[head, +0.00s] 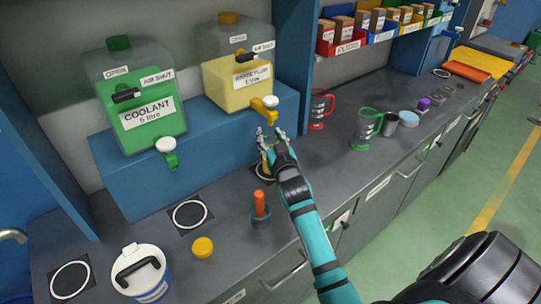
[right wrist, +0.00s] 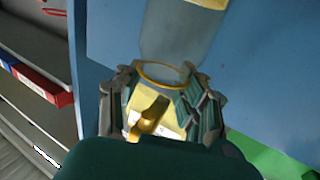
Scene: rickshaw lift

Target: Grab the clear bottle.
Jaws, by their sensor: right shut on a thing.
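The clear bottle (right wrist: 178,38) has a yellow ring at its rim and some yellow near its far end. It shows best in the right wrist view, upside down. My right gripper (head: 276,134) is shut on the bottle near the ringed rim, below the yellow tap of the yellow tank. Its fingers (right wrist: 163,98) sit on both sides of the rim. In the head view, the fingers hide much of the bottle (head: 265,150), which is over a white ring mark on the counter. My left gripper is not in view.
The yellow fluid tank (head: 236,92) and green coolant tank (head: 150,131) stand on a blue riser (head: 130,198). An orange-handled tool in a cup (head: 260,211) is close to my forearm. A red-handled jug (head: 319,112) and green-handled jug (head: 366,132) stand right. A white bucket (head: 139,271) is front left.

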